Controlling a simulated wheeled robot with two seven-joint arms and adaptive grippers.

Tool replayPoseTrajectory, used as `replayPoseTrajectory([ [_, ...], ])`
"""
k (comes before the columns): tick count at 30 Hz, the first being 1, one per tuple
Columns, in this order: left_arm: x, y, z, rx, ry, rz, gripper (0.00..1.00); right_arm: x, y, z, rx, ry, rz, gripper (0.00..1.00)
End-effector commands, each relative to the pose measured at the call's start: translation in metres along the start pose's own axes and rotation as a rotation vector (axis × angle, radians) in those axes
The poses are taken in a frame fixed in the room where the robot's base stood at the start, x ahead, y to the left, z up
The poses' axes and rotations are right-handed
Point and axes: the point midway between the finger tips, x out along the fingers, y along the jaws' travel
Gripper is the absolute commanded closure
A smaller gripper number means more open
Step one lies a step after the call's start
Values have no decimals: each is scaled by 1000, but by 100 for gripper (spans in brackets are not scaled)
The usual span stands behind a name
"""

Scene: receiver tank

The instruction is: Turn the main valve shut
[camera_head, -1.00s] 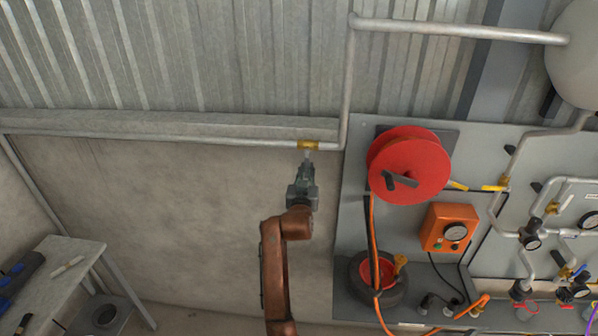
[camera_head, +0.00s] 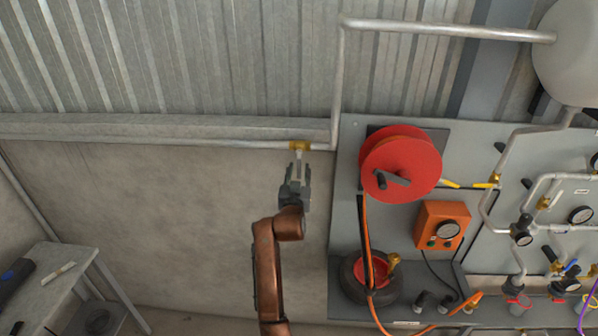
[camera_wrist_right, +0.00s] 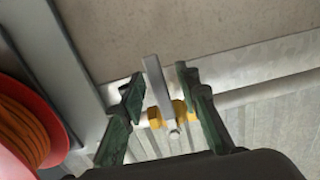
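The main valve is a small brass body (camera_head: 299,146) on the grey pipe along the wall, with a grey lever (camera_head: 298,157) hanging down from it. My right gripper (camera_head: 297,168) is just below the brass body, at the lever. In the right wrist view the gripper (camera_wrist_right: 161,92) is open, its dark green fingers standing apart on both sides of the flat grey lever (camera_wrist_right: 157,82). Gaps show between lever and fingers. The yellow valve body (camera_wrist_right: 180,112) is partly behind the lever and right finger. My left gripper is not in view.
A red hose reel (camera_head: 400,163) stands out from the grey panel to the right, with an orange control box (camera_head: 442,226) below it. Gauges and piping fill the far right. A table (camera_head: 62,275) stands at lower left. The wall left of the valve is clear.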

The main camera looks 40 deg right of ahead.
Motion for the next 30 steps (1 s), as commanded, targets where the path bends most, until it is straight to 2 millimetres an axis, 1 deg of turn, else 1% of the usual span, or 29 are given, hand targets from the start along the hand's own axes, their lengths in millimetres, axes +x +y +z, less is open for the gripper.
replayPoseTrajectory([
  [2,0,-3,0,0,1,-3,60,-1,0,0,0,1,0,70],
  [5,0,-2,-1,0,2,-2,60,-8,0,0,0,1,-1,70],
  [12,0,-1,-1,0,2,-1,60,-46,-1,0,3,0,-2,70],
  [15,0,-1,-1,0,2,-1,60,-61,0,1,0,-1,-1,70],
  [18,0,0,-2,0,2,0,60,-70,0,0,1,0,-1,70],
  [22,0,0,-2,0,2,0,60,-75,0,0,1,0,-1,70],
  [30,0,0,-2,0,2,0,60,-76,0,1,0,-2,-1,70],
])
